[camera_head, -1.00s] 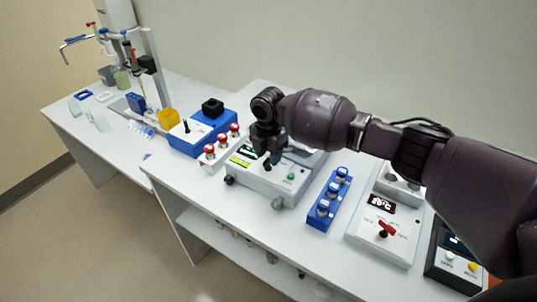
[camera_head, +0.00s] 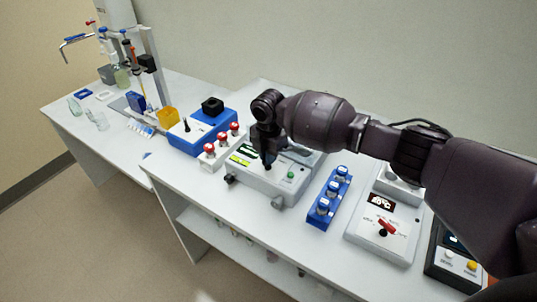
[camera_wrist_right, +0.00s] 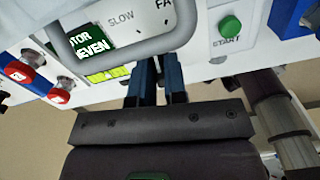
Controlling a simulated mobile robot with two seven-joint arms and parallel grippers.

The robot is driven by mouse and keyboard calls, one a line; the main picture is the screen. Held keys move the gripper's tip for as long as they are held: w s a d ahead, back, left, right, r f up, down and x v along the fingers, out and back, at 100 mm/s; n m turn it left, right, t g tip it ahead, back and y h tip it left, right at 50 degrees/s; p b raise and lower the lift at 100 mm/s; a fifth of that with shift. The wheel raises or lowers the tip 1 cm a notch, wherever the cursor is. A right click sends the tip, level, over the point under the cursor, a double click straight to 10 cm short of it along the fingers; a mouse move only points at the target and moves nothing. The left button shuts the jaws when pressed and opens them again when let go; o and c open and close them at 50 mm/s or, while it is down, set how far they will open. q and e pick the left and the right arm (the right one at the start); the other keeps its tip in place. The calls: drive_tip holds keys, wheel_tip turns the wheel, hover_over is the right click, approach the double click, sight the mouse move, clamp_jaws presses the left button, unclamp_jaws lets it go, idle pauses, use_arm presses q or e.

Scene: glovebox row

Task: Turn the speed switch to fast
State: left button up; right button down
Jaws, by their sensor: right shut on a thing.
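The speed switch sits on the front panel of a light grey machine (camera_head: 262,187), between my fingers and mostly hidden by them. In the right wrist view the printed words SLOW (camera_wrist_right: 121,19) and FA, cut off, stand above the fingers. My right gripper (camera_head: 267,160) reaches down onto the panel from above. Its blue fingers also show in the right wrist view (camera_wrist_right: 160,78), close together and shut on the switch. I cannot tell which way the switch points. My left gripper is not in view.
A green START button (camera_wrist_right: 230,25) is right of the fingers. A grey handle (camera_wrist_right: 130,48) arches over the screen. Red-capped vials (camera_head: 222,139) stand left, a blue rack of vials (camera_head: 330,197) right, and a box with a red knob (camera_head: 385,228) farther right.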

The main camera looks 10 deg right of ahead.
drive_tip(key=shift+r+m, duration=0.1)
drive_tip(key=shift+m, duration=2.7)
drive_tip(key=c, duration=1.1)
unclamp_jaws()
drive_tip(key=shift+s, duration=0.1)
drive_tip(key=shift+d, duration=0.1)
